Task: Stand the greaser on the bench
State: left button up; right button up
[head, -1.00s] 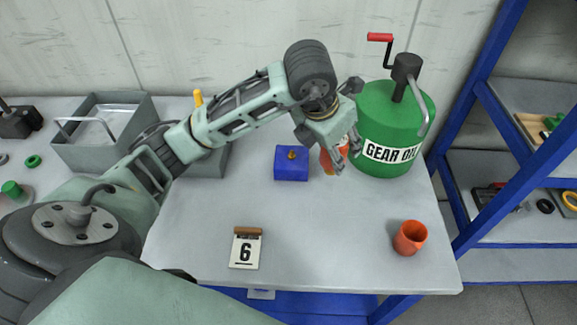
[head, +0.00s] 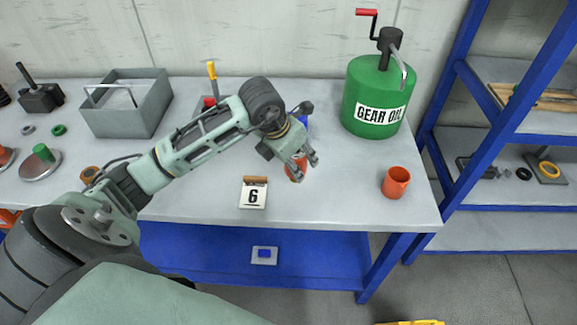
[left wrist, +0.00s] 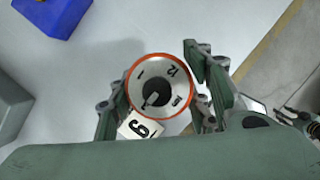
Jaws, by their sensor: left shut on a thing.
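The greaser, an orange cylinder with a white numbered dial face, is in my left gripper (head: 303,165). In the head view only part of its orange body (head: 295,173) shows below the fingers. In the left wrist view its dial (left wrist: 160,88) faces the camera, between the two fingers (left wrist: 160,100). The gripper is shut on it, over the bench (head: 340,200), just right of and behind the card marked 6 (head: 252,194). I cannot tell whether its base touches the bench.
A green gear oil can (head: 374,97) stands at the back right, an orange cup (head: 396,182) at the front right. A blue block (left wrist: 52,14) is behind the gripper. A grey bin (head: 125,105) is at the left. The bench between greaser and cup is clear.

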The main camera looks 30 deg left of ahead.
pick_arm(q)
jog(key=shift+s+a+f+p, duration=0.1)
jog(key=shift+a+f+p, duration=0.2)
jog(key=shift+a+f, duration=0.55)
notch_tip(320, 180, down, 3)
jog(key=shift+a+f+p, duration=0.1)
jog(key=shift+p, duration=0.6)
jog(key=shift+f, duration=0.15)
jog(key=shift+f+b, duration=0.2)
jog(key=shift+b, duration=0.1)
jog(key=o, duration=1.1)
jog(key=shift+c, duration=0.2)
jog(key=o, duration=0.3)
pick_arm(e)
jog(key=s+r, duration=0.1)
jog(key=s+d, duration=0.1)
jog(key=shift+s+r+g, duration=0.3)
jog(key=shift+s+r, duration=0.05)
jog(key=shift+s, duration=0.1)
